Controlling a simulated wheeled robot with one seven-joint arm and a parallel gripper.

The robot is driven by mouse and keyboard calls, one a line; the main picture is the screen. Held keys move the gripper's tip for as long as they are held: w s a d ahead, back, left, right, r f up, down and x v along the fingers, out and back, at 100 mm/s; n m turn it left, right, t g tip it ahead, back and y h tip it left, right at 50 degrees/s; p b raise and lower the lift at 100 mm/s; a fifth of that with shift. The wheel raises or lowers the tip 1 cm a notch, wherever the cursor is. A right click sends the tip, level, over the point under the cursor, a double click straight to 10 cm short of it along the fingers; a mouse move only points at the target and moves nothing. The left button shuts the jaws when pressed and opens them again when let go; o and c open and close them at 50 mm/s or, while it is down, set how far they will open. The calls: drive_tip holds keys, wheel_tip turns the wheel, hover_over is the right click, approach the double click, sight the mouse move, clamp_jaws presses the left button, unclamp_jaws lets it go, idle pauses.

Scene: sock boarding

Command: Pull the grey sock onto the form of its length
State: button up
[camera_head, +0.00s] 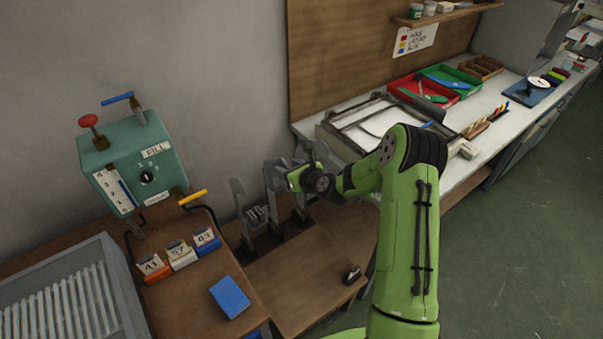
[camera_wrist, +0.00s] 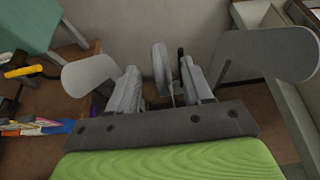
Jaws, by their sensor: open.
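Pale grey upright forms stand on the wooden bench. The left form (camera_head: 239,203) also shows in the wrist view (camera_wrist: 88,75), and a broader form (camera_wrist: 265,52) is on the right there. My gripper (camera_wrist: 158,68) is open among the forms. A narrow grey piece (camera_wrist: 161,68) shows between its fingers; I cannot tell whether it is a form seen edge-on or sock cloth. In the head view my gripper (camera_head: 277,172) is partly hidden by my wrist and blends with the grey forms. I cannot pick out the grey sock with certainty.
Left are a teal control box (camera_head: 133,165) with levers, numbered blocks (camera_head: 181,255), a blue block (camera_head: 230,297) and a grey slatted tray (camera_head: 103,258). A small dark-and-light item (camera_head: 352,275) lies on the bench's right edge. A white counter (camera_head: 468,122) with trays runs right.

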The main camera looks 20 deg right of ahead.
drive_tip(key=v, duration=1.1)
drive_tip(key=s+a+r+n+g, duration=0.3)
drive_tip(key=s+a+r+n, duration=0.15)
drive_tip(key=n, duration=0.55)
drive_tip(key=s+a+r+n+g, duration=0.2)
drive_tip(key=s+a+r+n, duration=0.15)
drive_tip(key=s+n, duration=0.4)
drive_tip(key=s+d+r+n+g+h, duration=0.1)
drive_tip(key=s+r+n+h, duration=0.1)
drive_tip(key=s+r+n, duration=0.2)
drive_tip(key=s+d+r+n+g+h, duration=0.1)
drive_tip(key=s+r+n, duration=0.3)
drive_tip(key=s+n, duration=0.7)
drive_tip(key=s+d+h, duration=0.1)
drive_tip(key=s, duration=0.2)
drive_tip(key=shift+s+d, duration=0.25)
drive_tip(key=shift+d, duration=0.05)
